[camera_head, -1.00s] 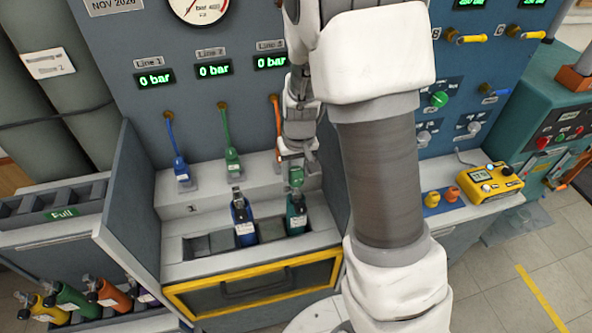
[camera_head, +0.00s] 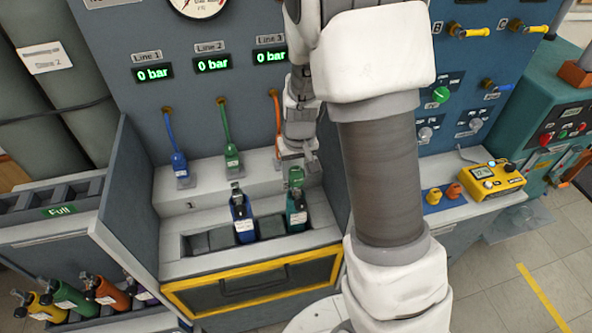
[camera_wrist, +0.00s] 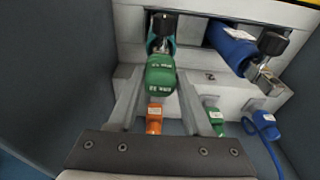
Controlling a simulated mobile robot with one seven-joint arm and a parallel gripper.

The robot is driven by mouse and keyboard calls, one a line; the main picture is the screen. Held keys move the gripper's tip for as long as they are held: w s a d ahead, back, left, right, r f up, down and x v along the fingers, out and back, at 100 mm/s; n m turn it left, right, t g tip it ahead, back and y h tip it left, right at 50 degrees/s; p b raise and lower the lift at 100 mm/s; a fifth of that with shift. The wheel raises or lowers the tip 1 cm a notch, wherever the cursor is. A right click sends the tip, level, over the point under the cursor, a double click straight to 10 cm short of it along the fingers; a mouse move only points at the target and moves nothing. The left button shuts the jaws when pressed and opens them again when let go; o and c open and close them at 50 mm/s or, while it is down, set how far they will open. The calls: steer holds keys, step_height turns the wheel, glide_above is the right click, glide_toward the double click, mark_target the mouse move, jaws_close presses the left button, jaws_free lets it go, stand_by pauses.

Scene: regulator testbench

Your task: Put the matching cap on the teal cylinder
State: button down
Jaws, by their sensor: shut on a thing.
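The teal cylinder (camera_head: 296,218) stands in the right slot of the bench rack, its black valve at the top. It also shows at the top of the wrist view (camera_wrist: 153,43). My gripper (camera_head: 297,162) is shut on a green cap (camera_head: 296,178), just above the cylinder's valve. In the wrist view the cap (camera_wrist: 160,76) sits between my two fingers, beside the valve. I cannot tell whether cap and valve touch.
Blue, green (camera_head: 231,155) and orange hose connectors are behind on the ledge. A side panel (camera_head: 130,190) bounds the bay at left. Several cylinders stand in a lower-left rack.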

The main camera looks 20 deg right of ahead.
steer(key=shift+f+b, duration=0.65)
steer(key=shift+f, duration=0.15)
steer(key=shift+c, duration=1.3)
jaws_free()
steer(key=shift+r, duration=0.1)
step_height(320, 180, up, 17)
steer(key=s, duration=0.2)
steer(key=shift+s+p, duration=0.3)
steer(key=shift+p, duration=0.1)
steer(key=shift+r, duration=0.1)
steer(key=s+r+t, duration=0.2)
steer(key=s+r, duration=0.1)
steer(key=s, duration=0.6)
steer(key=s+r+t, duration=0.1)
steer(key=s+r, duration=0.3)
steer(key=s, duration=0.4)
steer(key=shift+s+t, duration=0.35)
steer(key=shift+t, duration=0.05)
